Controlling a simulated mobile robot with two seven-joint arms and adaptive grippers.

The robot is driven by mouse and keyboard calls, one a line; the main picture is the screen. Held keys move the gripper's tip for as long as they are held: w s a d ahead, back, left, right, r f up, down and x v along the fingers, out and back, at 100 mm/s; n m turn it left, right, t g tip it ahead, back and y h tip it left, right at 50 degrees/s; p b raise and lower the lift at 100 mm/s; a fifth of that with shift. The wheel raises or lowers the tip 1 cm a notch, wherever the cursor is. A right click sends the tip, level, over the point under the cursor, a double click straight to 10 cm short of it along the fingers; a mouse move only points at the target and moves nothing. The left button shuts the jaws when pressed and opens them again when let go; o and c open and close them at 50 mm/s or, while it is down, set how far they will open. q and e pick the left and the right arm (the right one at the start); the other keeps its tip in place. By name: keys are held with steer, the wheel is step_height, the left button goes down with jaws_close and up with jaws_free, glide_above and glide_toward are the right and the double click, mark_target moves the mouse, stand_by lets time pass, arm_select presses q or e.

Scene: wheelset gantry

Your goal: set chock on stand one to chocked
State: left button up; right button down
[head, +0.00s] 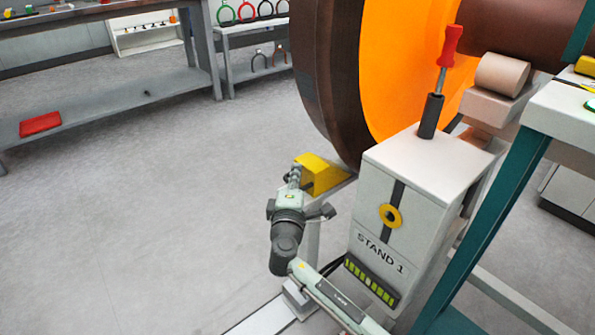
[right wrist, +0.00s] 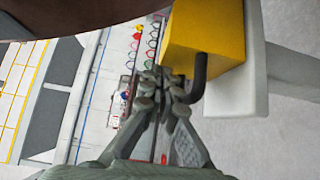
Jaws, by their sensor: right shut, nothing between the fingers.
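The yellow chock (head: 318,172) sits low beside stand one (head: 400,215), under the brown rim of the big wheel (head: 335,70). In the right wrist view the chock (right wrist: 205,35) fills the upper middle, with a dark bent handle (right wrist: 199,78) on its near side. The wheel (right wrist: 70,15) curves across the top left there; I cannot tell whether the chock touches it. My right gripper (head: 295,172) is at the chock's near left side. Its fingers (right wrist: 163,85) are shut and empty, just left of the handle; whether they touch it is unclear. My left gripper is out of view.
Stand one carries a yellow ring and a dark socket with a red-handled tool (head: 449,50) upright on top. A pale rail (right wrist: 240,70) lies beside the chock. A teal frame (head: 490,225) stands at right. Grey shelving (head: 110,110) is at back left. The left floor is clear.

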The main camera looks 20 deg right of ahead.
mark_target(306, 169)
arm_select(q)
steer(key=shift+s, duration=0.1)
arm_select(e)
steer(key=shift+w+d, duration=0.1)
steer(key=shift+d, duration=0.15)
steer(key=shift+w+d, duration=0.2)
steer(key=shift+d, duration=0.4)
steer(key=shift+w+d, duration=0.2)
steer(key=shift+d, duration=0.35)
steer(key=shift+w+d, duration=0.1)
steer(key=shift+d, duration=0.15)
steer(key=shift+r, duration=0.1)
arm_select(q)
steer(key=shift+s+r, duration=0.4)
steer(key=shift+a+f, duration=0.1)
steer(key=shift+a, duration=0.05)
arm_select(e)
steer(key=shift+a, duration=0.15)
